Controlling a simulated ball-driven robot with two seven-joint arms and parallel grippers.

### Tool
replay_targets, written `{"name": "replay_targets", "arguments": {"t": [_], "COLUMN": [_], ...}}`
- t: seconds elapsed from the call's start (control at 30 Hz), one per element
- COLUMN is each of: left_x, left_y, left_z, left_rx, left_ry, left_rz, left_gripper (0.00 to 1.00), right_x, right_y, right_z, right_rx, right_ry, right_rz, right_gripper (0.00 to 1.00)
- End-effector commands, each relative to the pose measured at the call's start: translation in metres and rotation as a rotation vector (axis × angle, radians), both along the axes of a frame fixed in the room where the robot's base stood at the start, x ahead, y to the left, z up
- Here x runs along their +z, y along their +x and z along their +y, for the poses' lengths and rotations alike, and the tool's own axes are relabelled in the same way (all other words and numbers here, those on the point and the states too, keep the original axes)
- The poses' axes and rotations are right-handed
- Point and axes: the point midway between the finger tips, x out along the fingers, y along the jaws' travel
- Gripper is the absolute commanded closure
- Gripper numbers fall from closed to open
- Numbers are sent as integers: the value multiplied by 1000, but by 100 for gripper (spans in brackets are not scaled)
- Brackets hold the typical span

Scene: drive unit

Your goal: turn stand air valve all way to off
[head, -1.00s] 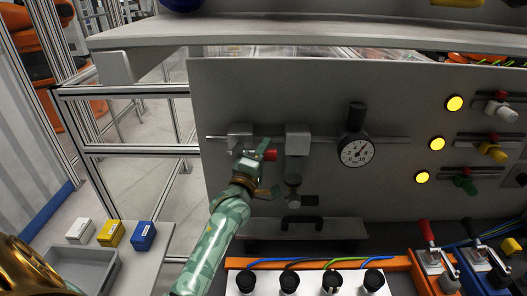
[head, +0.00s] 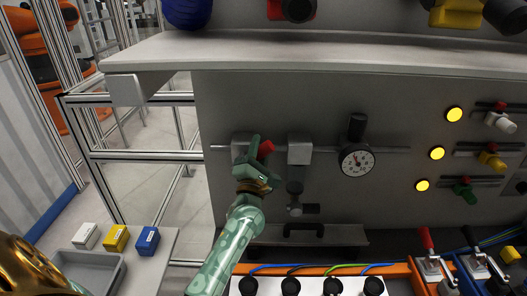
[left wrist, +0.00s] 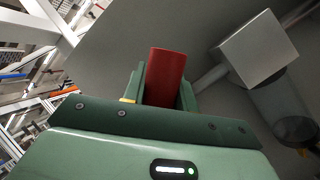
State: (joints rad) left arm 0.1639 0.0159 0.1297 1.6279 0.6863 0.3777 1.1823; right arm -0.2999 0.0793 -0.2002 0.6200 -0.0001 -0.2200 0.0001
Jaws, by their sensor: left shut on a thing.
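The red valve handle (head: 265,149) is on the thin air pipe at the left of the grey panel, by a grey block (head: 240,142). My left gripper (head: 256,152) is shut on this handle, and its green fingers cover part of it. In the left wrist view the red handle (left wrist: 166,76) stands between the two fingers (left wrist: 163,94). The valve body behind the gripper is mostly hidden. My right gripper is not in view.
A regulator block (head: 299,150) and a round pressure gauge (head: 357,161) sit right of the handle. A shelf (head: 300,55) juts out above. Yellow lamps and coloured valves are further right. Small boxes and a grey tray (head: 92,270) are at lower left.

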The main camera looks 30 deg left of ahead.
Motion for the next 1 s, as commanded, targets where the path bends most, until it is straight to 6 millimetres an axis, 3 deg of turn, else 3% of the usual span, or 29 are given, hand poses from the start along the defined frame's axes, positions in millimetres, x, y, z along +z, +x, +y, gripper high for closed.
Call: {"name": "replay_targets", "arguments": {"t": [0.6,1.0], "left_x": [21,23], "left_y": [-17,-25], "left_z": [27,41], "left_rx": [0,0], "left_ry": [-487,-704], "left_rz": [-304,-436], "left_gripper": [100,100], "right_x": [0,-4], "right_y": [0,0], "right_z": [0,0], "right_rx": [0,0], "right_ry": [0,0], "right_rz": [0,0], "right_gripper": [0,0]}}
